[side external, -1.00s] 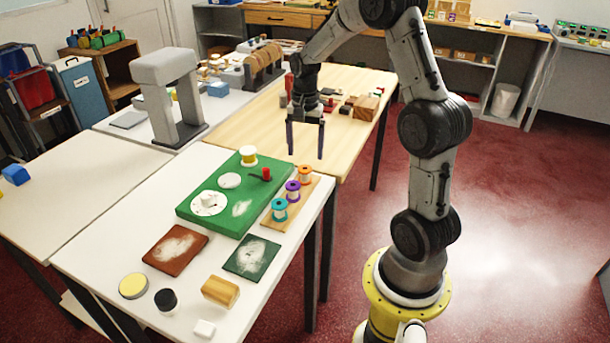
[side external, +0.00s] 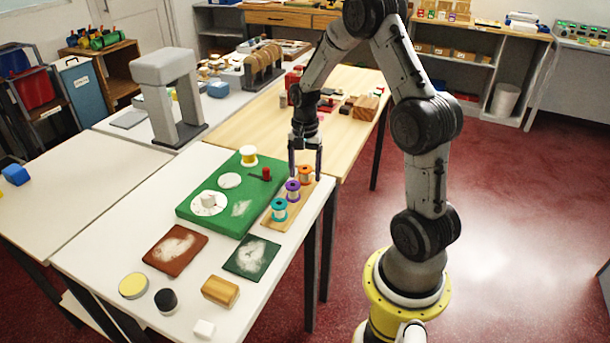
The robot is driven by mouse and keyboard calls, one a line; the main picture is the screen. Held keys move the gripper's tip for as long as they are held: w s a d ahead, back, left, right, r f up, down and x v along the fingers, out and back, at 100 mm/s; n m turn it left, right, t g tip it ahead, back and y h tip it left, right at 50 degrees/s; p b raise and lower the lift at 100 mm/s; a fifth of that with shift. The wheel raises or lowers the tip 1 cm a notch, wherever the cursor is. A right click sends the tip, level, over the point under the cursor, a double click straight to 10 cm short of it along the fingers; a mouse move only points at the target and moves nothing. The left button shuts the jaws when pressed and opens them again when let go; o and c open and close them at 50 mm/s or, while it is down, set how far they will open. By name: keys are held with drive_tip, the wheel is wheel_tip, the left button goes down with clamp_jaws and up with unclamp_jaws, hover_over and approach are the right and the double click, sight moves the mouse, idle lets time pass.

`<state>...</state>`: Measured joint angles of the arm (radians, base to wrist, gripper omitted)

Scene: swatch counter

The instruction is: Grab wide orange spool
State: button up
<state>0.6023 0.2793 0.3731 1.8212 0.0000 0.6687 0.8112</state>
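The orange spool (side external: 305,173) stands upright at the far end of a wooden strip (side external: 270,223) on the white table. A purple spool (side external: 292,190) and a teal spool (side external: 279,209) stand in a row nearer on the same strip. My gripper (side external: 305,178) points down over the far end of the strip and is open. One finger shows on each side of the orange spool in this view. I cannot tell from this one angle whether the spool is fully between the fingers, and no contact is visible.
Left of the strip lies a green board (side external: 220,219) with a yellow spool (side external: 249,156), a red piece (side external: 262,174) and white discs. A grey arch-shaped stand (side external: 165,70) is further back. A brown swatch (side external: 160,255) and a wooden block (side external: 220,291) lie nearer.

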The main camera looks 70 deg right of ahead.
clamp_jaws()
